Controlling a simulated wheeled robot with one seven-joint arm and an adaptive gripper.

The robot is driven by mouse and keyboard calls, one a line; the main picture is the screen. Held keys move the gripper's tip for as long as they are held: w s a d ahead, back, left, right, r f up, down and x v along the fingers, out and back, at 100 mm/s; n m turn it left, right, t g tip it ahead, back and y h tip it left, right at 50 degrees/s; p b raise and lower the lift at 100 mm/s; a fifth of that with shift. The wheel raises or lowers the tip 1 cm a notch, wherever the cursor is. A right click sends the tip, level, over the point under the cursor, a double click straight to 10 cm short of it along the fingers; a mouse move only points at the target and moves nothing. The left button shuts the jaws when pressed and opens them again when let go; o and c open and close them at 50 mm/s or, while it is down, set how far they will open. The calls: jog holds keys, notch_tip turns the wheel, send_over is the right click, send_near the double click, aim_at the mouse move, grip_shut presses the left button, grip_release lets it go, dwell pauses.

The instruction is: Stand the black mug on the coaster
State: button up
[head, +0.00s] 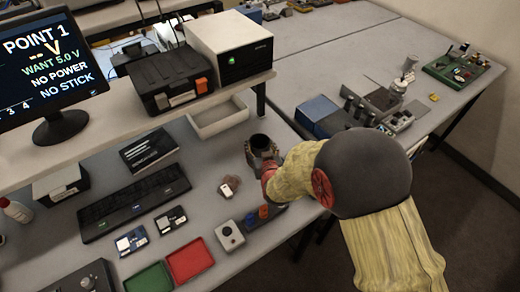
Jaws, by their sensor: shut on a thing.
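The black mug (260,142) is upright near the right part of the desk, its dark open top showing. My gripper (262,156) is shut on the mug, with fingers on either side of its body. The mug's lower part is hidden by my gripper, so I cannot tell whether it touches the desk or is raised. I cannot make out a coaster for certain; it may be hidden behind my gripper or arm.
A white open tray (218,119) stands behind the mug. A small pale and brown object (229,186) lies to the left, near the keyboard (134,203). A red tray (190,259), a green tray (149,279) and a grey box (229,236) are in front.

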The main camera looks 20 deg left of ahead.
jog(key=shift+w+f, duration=0.1)
jog(key=shift+f, duration=0.3)
jog(key=shift+f, duration=0.15)
jog(key=o, duration=1.4)
jog(key=shift+f, duration=0.1)
jog(key=shift+s+d+r, duration=0.1)
jog(key=shift+s+r, duration=0.15)
jog(key=shift+r, duration=0.05)
jog(key=p+v, duration=0.1)
jog(key=v, duration=1)
jog(key=shift+s+d, duration=0.2)
